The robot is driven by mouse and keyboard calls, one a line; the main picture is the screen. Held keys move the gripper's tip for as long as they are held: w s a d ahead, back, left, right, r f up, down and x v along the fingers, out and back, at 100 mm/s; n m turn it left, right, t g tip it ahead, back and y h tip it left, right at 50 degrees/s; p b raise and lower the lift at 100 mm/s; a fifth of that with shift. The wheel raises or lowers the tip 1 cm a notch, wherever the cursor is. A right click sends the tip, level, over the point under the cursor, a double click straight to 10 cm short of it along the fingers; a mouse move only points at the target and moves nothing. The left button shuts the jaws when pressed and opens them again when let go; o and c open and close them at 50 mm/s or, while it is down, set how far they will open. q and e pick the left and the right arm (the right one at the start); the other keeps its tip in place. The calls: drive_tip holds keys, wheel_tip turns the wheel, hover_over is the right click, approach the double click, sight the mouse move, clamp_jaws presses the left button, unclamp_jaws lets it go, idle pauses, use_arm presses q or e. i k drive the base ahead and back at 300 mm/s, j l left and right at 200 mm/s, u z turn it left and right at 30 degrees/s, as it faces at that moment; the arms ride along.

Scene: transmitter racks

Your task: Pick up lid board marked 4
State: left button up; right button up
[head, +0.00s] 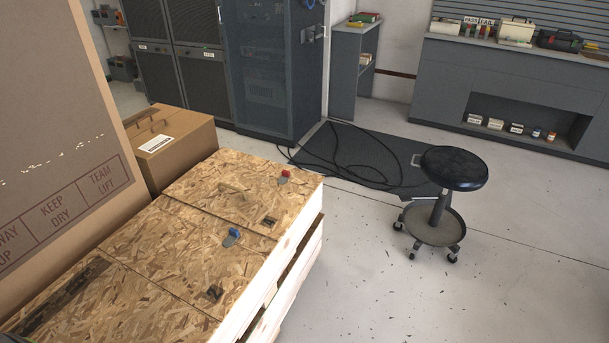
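A wooden crate (281,297) with OSB lid boards stands at the lower left. The far lid board (212,181), the middle lid board (175,240) and the near lid board (140,310) lie side by side on it, split by thin seams. I cannot read a number 4 on any of them. A red-handled piece (285,176) and a dark fitting (269,221) are on the far board's right side. A blue-handled piece (232,237) and another dark fitting (215,292) lie toward the right edge. Neither of my grippers is in view.
A tall cardboard box (60,110) rises at the left, with a smaller carton (180,150) behind the crate. Cables lie on a dark mat (370,155). Racks (270,65) and a workbench (500,75) line the back.

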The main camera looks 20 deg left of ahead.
sight(266, 211)
drive_tip(key=i+l, duration=0.1)
drive_tip(key=i, duration=0.4)
drive_tip(key=i+l+u, duration=0.15)
drive_tip(key=i, duration=0.4)
drive_tip(key=i+l, duration=0.15)
drive_tip(key=i, duration=0.35)
drive_tip(key=j+u, duration=0.05)
